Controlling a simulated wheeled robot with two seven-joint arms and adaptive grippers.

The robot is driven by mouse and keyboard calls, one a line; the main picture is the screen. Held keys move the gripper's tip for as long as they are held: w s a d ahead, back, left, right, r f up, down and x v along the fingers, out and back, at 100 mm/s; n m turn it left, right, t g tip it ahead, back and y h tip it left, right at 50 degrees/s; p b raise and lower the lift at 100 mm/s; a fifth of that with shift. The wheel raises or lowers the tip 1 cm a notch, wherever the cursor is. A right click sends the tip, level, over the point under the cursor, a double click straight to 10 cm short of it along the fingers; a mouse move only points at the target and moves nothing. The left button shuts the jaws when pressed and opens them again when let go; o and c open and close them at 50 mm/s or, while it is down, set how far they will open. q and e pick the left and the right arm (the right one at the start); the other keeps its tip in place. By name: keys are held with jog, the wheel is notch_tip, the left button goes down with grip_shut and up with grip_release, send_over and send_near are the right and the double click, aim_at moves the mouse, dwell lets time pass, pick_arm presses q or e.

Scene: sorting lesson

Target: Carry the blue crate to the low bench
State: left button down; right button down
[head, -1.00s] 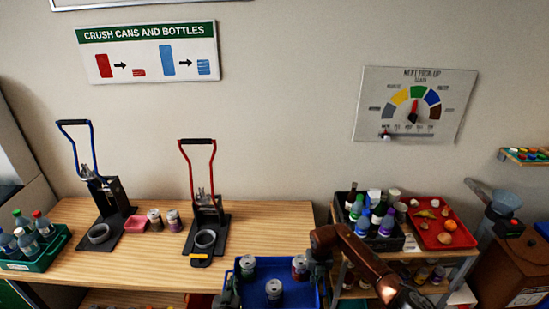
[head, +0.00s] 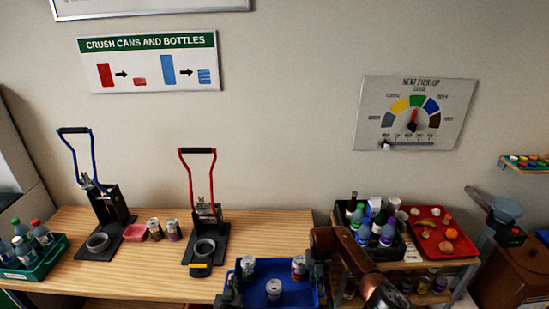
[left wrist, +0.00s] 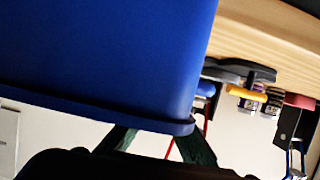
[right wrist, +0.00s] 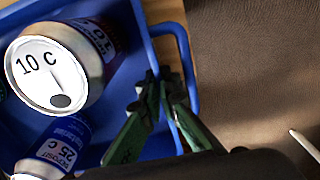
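The blue crate (head: 262,293) is at the bottom middle of the head view, in front of a wooden bench (head: 140,277). It holds several cans, and cans show inside it in the right wrist view (right wrist: 125,60). My left gripper (head: 229,290) is at the crate's left side; in the left wrist view its fingertips are hidden behind the crate's rim (left wrist: 100,112), and it appears shut on it. I cannot tell whether this wooden bench is the low bench.
Two can crushers, one blue-handled (head: 98,190) and one red-handled (head: 205,215), stand on the bench. A green crate of bottles (head: 50,258) is at its left end. A cart with a black crate and red tray (head: 412,238) stands close on the right.

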pick_arm(q)
jog(key=shift+s, duration=0.1)
pick_arm(e)
jog(key=shift+d, duration=0.1)
